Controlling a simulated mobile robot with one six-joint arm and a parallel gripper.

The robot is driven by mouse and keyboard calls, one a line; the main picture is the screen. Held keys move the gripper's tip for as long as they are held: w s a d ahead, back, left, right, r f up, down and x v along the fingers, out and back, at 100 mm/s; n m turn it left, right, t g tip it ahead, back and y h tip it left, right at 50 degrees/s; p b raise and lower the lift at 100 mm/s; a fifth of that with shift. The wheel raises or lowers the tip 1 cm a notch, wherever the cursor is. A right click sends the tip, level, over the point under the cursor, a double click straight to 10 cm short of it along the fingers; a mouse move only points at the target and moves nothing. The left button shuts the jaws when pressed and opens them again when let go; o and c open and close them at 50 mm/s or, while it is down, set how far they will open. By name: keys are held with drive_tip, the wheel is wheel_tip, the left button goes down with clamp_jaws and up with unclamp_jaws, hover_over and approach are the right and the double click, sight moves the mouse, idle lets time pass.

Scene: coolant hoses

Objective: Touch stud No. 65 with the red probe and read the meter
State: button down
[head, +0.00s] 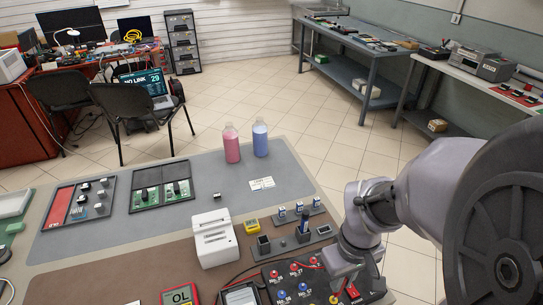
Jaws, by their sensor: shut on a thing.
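A dark board (288,283) with red, blue and yellow studs lies at the bottom edge; the stud numbers are too small to read, so I cannot tell which is No. 65. A red meter (181,297) at the bottom left of the board shows "OL" and is cut off by the frame. My gripper (349,291) is over the board's right part, pointing down, shut on a small red thing that looks like the red probe (352,292). Its tip is hidden or too small to see, and I cannot tell whether it touches a stud.
A white device (213,238), a yellow item (251,227) and a grey rack (297,239) of small parts stand behind the board. Pink (231,145) and blue (260,138) bottles stand at the table's far edge. Trays (77,203) lie left. The grey mat's middle is mostly clear.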

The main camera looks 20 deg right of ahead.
wheel_tip(320, 180, up, 7)
drive_tip(key=p, duration=0.5)
drive_tip(key=shift+f+p, duration=0.2)
drive_tip(key=shift+p, duration=0.1)
drive_tip(key=shift+f, duration=0.1)
idle(1.4)
